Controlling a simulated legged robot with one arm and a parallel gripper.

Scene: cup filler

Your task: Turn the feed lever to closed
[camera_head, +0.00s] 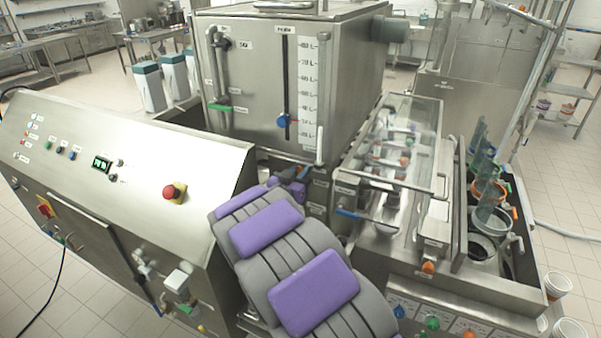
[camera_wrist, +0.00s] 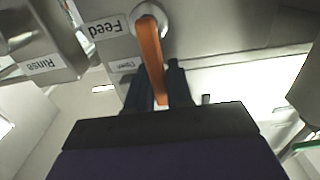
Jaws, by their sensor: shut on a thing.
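The feed lever (camera_wrist: 152,62) is an orange bar in the wrist view. It runs from a round pale hub (camera_wrist: 150,20) down the picture, beside an upside-down label "Feed" (camera_wrist: 104,29). A smaller label (camera_wrist: 125,66) sits to the left of the lever; its word is too small to read surely. My gripper (camera_wrist: 160,92) has its dark fingers on either side of the lever's free end and is shut on it. In the head view my purple and grey arm reaches to the machine's front, and I cannot make out the lever there.
A "Rinse" label (camera_wrist: 44,65) is on a part left of the lever. In the head view, a control panel with a red stop button (camera_head: 171,191) stands left of my arm, a steel tank (camera_head: 258,80) behind, and a clear-covered conveyor (camera_head: 400,130) to the right.

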